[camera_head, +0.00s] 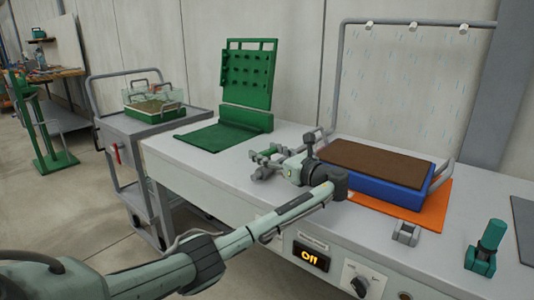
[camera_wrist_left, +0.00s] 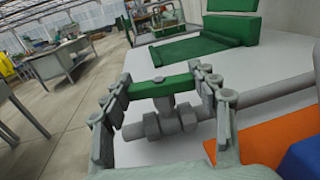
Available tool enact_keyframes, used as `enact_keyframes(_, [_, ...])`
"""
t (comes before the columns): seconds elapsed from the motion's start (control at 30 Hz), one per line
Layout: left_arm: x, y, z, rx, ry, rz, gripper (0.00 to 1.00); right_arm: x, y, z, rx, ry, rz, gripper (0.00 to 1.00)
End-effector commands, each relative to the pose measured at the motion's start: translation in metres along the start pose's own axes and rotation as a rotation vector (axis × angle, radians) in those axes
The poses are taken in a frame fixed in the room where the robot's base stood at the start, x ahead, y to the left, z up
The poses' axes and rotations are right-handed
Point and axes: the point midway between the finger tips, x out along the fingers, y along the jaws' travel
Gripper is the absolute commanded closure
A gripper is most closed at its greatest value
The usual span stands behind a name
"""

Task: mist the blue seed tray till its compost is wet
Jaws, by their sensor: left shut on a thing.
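The blue seed tray (camera_head: 383,191) sits on an orange mat (camera_head: 432,214) on the bench, filled with brown compost (camera_head: 375,160). Above it stands a grey pipe frame with nozzles (camera_head: 413,26); pale blue streaks of spray fall from it. Left of the tray is a valve on a grey pipe (camera_wrist_left: 165,125), with a green lever (camera_wrist_left: 165,86). My left gripper (camera_head: 268,160) is shut on the lever, which lies roughly along the pipe in the left wrist view. The fingers partly hide the valve in the head view. My right gripper is out of view.
A green-handled device (camera_head: 486,247) and a small grey holder (camera_head: 406,232) stand at the bench front. A green pegboard stand (camera_head: 248,85) is at the back; a cart (camera_head: 150,135) is left.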

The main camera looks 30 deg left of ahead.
Motion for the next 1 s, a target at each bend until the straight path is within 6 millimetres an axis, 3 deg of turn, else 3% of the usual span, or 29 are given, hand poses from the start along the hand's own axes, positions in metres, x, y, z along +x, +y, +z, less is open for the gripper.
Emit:
enact_keyframes(0.07, [0.001, 0.0, 0.002, -0.003, -0.003, -0.001, 0.69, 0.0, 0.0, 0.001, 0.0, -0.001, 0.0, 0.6])
enact_keyframes(0.1, [0.001, 0.0, 0.002, -0.004, -0.003, -0.001, 0.37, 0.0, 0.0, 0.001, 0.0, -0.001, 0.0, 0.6])
enact_keyframes(0.27, [0.001, 0.0, 0.002, -0.003, -0.002, -0.001, 0.19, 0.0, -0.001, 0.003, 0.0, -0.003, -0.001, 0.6])
enact_keyframes(0.67, [-0.007, -0.001, 0.001, -0.001, -0.001, -0.002, 0.19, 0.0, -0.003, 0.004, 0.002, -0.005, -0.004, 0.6])
enact_keyframes(1.0, [-0.074, -0.001, 0.0, -0.002, 0.001, -0.005, 0.19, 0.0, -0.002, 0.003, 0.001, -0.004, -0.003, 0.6])
